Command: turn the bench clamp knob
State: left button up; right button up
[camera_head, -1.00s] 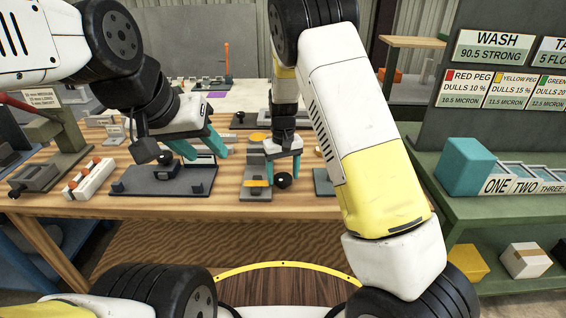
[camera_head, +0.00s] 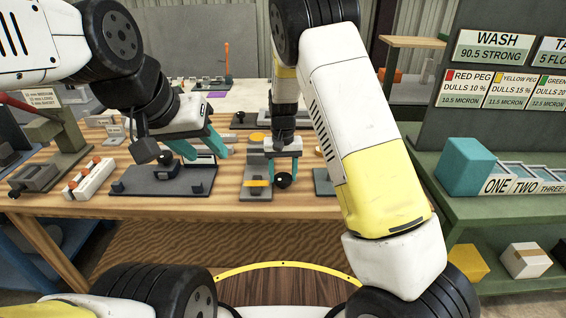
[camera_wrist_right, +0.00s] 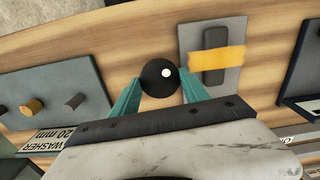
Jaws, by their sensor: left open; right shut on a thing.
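The bench clamp knob is a black ball (camera_head: 283,180) in the head view, at the right side of a grey clamp base (camera_head: 257,193) with a yellow bar. In the right wrist view the knob (camera_wrist_right: 159,78) sits between the two teal fingers, with a white spot on it. My right gripper (camera_head: 283,168) points down over it and is shut on the knob. My left gripper (camera_head: 206,150) is open above a dark plate (camera_head: 150,182) on the left of the bench, near a small black knob there. The far sides of the knob are hidden.
A white block with red-topped parts (camera_head: 88,177) stands at the bench's left. A plate with pegs (camera_wrist_right: 50,95) and a washer label lies near the right gripper. A green shelf with a teal cube (camera_head: 468,166) stands at the right. Bare wood shows along the front edge.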

jog(key=o, duration=1.4)
jog(key=shift+r, duration=3.95)
jog(key=shift+r, duration=0.1)
notch_tip(320, 180, up, 9)
jog(key=t+y, duration=0.1)
jog(key=y, duration=0.1)
send_over(283, 177)
jog(key=s+d, duration=0.5)
jog(key=s+d+r+t, duration=0.2)
jog(key=s+d+r, duration=0.2)
jog(key=s+r, duration=0.25)
jog(key=s+d+r+t, duration=0.1)
jog(key=s, duration=0.4)
jog(key=s+d+r+t, duration=0.1)
jog(key=s+d, duration=0.1)
jog(key=s, duration=0.3)
jog(key=s+d+r+t, duration=0.1)
jog(key=s+d, duration=0.1)
jog(key=s, duration=0.3)
jog(key=shift+s+d, duration=0.1)
jog(key=shift+s, duration=0.1)
